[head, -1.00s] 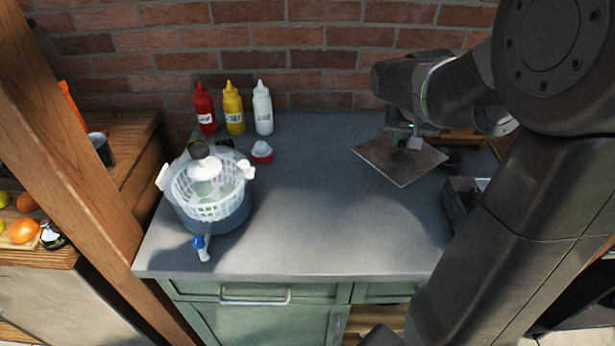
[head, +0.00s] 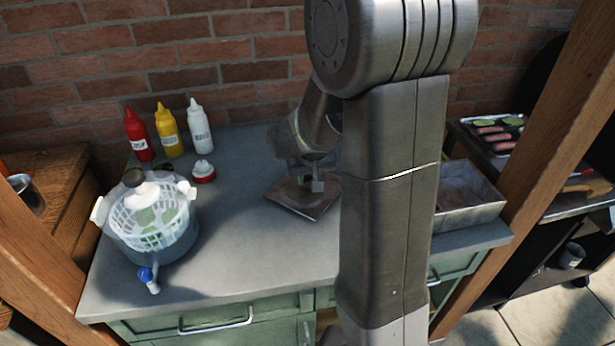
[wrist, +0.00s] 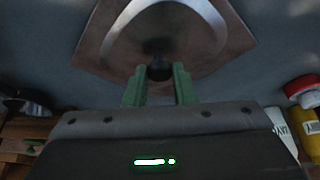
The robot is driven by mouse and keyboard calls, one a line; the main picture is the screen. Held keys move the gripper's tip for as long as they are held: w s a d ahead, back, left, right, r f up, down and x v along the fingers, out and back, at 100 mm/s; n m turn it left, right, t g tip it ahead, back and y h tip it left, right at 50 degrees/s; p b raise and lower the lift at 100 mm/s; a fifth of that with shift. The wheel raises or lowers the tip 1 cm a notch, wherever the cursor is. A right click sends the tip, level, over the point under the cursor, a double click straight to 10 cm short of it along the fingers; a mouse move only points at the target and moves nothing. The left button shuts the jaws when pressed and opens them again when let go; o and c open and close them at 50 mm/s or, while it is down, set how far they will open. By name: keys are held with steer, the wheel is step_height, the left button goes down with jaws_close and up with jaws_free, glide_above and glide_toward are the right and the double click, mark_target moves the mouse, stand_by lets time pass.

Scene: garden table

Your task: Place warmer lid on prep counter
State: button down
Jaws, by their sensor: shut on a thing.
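The warmer lid (head: 300,204) is a flat, brownish square metal plate. In the head view it is at or just above the grey prep counter (head: 250,245), near the middle; I cannot tell whether it touches. My gripper (head: 318,184) is over the lid, shut on its handle. In the wrist view the green fingers of my gripper (wrist: 160,82) close around the dark handle in the centre of the lid (wrist: 110,42). My arm hides the lid's right side and part of the counter in the head view.
An open metal box (head: 472,198) stands at the counter's right end. A salad spinner (head: 150,225), a blue-capped item (head: 148,278), a red-and-white cap (head: 203,172) and squeeze bottles (head: 168,130) are on the left. The counter's front middle is clear.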

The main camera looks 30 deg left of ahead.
steer(key=shift+f, duration=0.1)
steer(key=shift+f, duration=0.1)
steer(key=shift+f, duration=0.2)
steer(key=c, duration=1.2)
jaws_free()
steer(key=shift+r, duration=0.1)
steer(key=shift+r, duration=0.1)
steer(key=shift+s+d+r, duration=0.1)
steer(key=shift+r, duration=0.4)
steer(key=v, duration=1.1)
steer(key=shift+s+d, duration=0.1)
